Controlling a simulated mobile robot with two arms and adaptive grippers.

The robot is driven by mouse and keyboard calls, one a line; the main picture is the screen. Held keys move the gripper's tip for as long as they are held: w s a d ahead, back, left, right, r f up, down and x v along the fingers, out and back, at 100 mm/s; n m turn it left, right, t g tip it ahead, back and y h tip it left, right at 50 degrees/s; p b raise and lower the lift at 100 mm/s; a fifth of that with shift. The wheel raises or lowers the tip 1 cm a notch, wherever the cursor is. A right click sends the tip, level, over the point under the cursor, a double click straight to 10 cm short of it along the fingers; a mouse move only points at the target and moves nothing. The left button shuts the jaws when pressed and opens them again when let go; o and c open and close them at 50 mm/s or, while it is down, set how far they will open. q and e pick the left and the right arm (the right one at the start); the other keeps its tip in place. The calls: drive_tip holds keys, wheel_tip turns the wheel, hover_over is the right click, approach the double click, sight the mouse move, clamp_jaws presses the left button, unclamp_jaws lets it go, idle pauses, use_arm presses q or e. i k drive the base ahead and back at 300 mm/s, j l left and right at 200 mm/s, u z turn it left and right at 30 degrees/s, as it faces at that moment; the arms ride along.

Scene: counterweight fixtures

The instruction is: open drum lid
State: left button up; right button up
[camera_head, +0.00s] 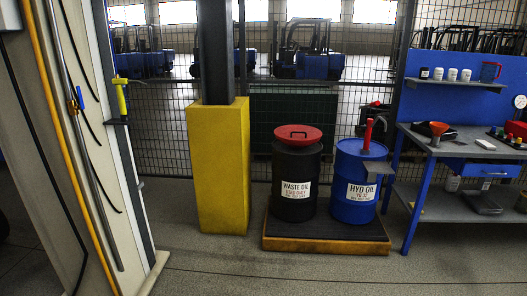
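A black drum (293,193) labelled "WASTE OIL" stands upright on a low pallet. The lid appears to be down over the drum's top. A blue drum (355,190) labelled "HYD OIL" stands just to the right, with a red pump (368,132) on top. Neither of my grippers shows in the head view.
The low pallet (325,243) has an orange edge. A yellow post guard (218,170) stands left of the drums. The floor (330,276) in front is clear.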

sight(298, 130)
drive_tip(key=i+j, duration=0.1)
drive_tip(key=i, duration=2)
drive_tip(key=l+z, duration=0.05)
drive_tip(key=l, duration=0.05)
